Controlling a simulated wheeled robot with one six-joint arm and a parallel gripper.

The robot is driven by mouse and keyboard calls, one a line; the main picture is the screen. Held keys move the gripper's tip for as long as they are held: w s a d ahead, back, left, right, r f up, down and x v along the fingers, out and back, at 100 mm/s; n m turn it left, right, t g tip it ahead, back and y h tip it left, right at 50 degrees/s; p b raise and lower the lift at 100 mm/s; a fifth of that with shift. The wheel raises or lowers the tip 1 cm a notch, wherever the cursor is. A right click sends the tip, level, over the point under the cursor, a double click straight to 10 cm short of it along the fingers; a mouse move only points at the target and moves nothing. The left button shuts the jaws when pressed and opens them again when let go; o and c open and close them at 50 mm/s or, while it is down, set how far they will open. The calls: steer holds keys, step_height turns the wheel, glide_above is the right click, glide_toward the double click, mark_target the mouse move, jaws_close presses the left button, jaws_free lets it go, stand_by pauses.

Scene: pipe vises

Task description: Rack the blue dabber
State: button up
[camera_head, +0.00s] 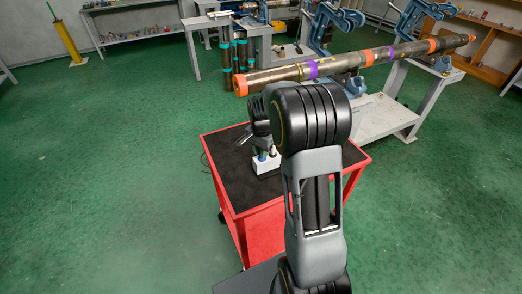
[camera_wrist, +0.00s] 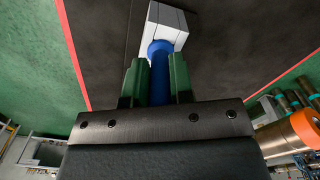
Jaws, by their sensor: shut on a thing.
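The blue dabber (camera_wrist: 160,68) stands between the two green fingers of my gripper (camera_wrist: 158,62), which is shut on it. Its wider blue end points at the white rack block (camera_wrist: 168,25) and overlaps it in the wrist view. I cannot tell whether that end is inside a hole, resting on the block or just above it. In the head view the white rack (camera_head: 266,164) sits on the cart's black top, with my gripper right over it. My arm hides part of the gripper there, and the dabber is too small to make out clearly.
The red cart (camera_head: 247,215) has a mostly bare black top. A long pipe (camera_head: 345,62) with orange and purple bands lies in blue vises (camera_head: 353,84) behind it. Capped tubes (camera_head: 226,65) stand beyond. The green floor at left is clear.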

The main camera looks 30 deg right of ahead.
steer(key=shift+f, duration=0.1)
stand_by(0.3)
steer(key=o, duration=0.8)
steer(key=shift+o, duration=0.2)
step_height(320, 180, up, 14)
steer(key=shift+f, duration=0.1)
stand_by(0.3)
